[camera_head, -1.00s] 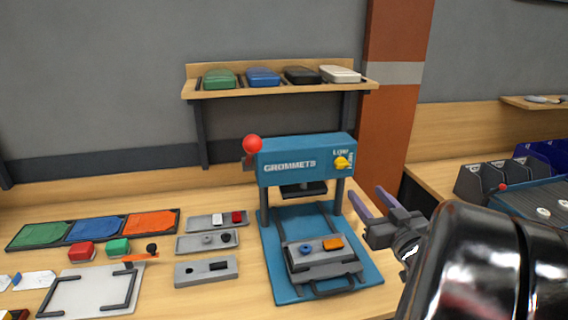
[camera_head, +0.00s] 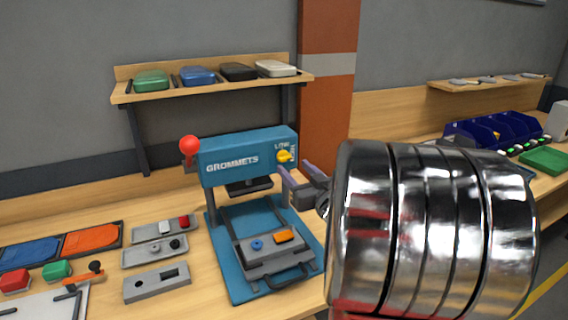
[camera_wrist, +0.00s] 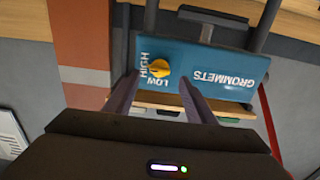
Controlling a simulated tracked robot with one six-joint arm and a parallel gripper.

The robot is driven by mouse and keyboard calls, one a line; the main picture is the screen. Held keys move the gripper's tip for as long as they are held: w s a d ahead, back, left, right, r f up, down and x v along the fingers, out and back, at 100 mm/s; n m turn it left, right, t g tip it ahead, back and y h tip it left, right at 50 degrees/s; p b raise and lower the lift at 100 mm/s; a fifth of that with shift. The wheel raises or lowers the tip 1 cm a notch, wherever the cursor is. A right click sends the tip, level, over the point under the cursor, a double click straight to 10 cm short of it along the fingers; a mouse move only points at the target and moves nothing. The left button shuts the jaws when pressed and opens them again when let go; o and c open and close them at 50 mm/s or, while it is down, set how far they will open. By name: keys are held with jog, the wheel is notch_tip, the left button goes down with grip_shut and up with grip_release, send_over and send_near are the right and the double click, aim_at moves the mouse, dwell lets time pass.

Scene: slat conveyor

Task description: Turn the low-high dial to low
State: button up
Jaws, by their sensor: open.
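The low-high dial (camera_head: 284,156) is a yellow knob on the right part of the blue GROMMETS press head (camera_head: 232,158). LOW is printed above it and HIGH runs upright on its right. In the wrist view, which shows the press upside down, the dial (camera_wrist: 160,69) seems to point towards HIGH. My gripper (camera_head: 296,169) is open, with its two purple fingers just in front of and below the dial in the head view. In the wrist view the dial shows between the fingertips (camera_wrist: 160,78), without visible contact; the remaining depth is unclear.
The press has a red ball handle (camera_head: 190,146) at upper left and a blue base (camera_head: 239,287) with a grey fixture. Grey trays (camera_head: 157,283) lie left of it. A shelf (camera_head: 205,90) with several cases hangs above. A brick-red pillar (camera_head: 327,110) stands behind.

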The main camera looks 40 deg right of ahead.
aim_at(284, 157)
jog(key=shift+x, duration=2.4)
jog(key=shift+c, duration=0.4)
jog(key=c, duration=1)
jog(key=shift+o, duration=0.2)
